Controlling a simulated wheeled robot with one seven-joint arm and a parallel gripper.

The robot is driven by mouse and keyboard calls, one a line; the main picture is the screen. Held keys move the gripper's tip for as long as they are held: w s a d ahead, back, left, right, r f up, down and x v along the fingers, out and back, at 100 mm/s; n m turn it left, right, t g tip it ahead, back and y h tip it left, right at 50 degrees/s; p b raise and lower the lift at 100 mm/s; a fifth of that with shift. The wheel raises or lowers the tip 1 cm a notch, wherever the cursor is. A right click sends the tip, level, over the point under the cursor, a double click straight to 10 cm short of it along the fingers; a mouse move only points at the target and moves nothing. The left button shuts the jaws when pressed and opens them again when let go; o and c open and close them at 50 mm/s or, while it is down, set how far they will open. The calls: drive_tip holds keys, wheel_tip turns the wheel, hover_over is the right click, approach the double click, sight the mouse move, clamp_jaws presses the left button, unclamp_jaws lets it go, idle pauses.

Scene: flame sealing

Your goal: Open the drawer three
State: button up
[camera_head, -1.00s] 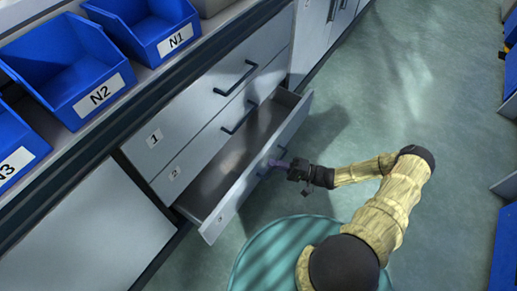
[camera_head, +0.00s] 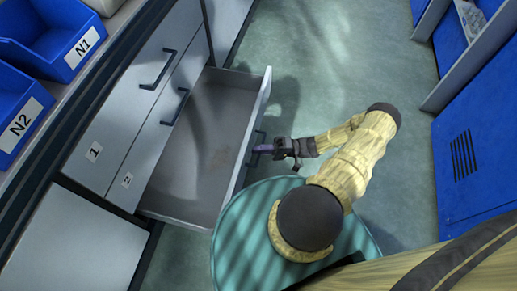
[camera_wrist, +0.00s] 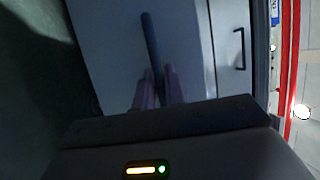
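Drawer three (camera_head: 212,150), the lowest of a stack of grey drawers, is pulled far out and its inside looks empty. Its front panel faces my gripper, and its number is not visible now. Its dark bar handle (camera_wrist: 150,40) runs between my gripper's purple fingers in the wrist view. My gripper (camera_head: 262,148) is at this handle on the drawer's outer face, with its fingers (camera_wrist: 158,88) closed around the bar. The exact contact at the fingertips is partly hidden.
Drawer one (camera_head: 112,140) and drawer two (camera_head: 150,150) above are shut. Blue bins N1 (camera_head: 62,45) and N2 (camera_head: 18,125) stand on the counter. A blue cabinet (camera_head: 475,150) stands at the right. Green floor between is clear.

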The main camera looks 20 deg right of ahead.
drive_tip(key=shift+o, duration=0.3)
drive_tip(key=shift+d, duration=0.1)
drive_tip(key=p+v, duration=0.1)
drive_tip(key=v, duration=1.6)
drive_tip(key=shift+p, duration=0.35)
drive_tip(key=shift+s+d, duration=0.1)
